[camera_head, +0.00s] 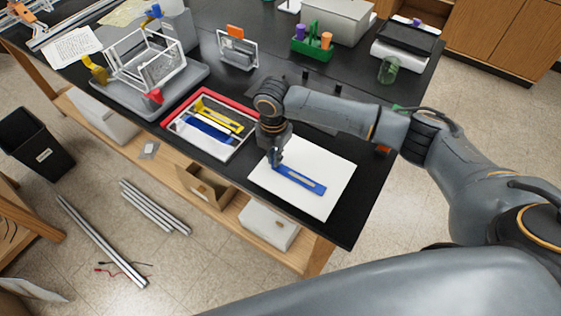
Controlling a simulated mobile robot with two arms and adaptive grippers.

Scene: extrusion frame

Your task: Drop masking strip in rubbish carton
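A flat blue strip (312,185) with a paler beige patch along its middle lies on a white sheet (322,205) near the table's front right corner. It looks like the masking strip. My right gripper (275,163) points down at the strip's left end, at or just above it. Its fingers are small and dark, so I cannot tell whether they are open, shut or touching the strip. An open brown cardboard carton (228,203), possibly the rubbish carton, stands on the shelf below the table edge. My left gripper is out of view.
A red-and-white tray (236,151) with yellow and blue pieces lies left of my gripper. A white wire-like frame (148,72) stands farther left. A black bin (45,158) is on the floor at left. A green glass (388,69) stands behind my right arm.

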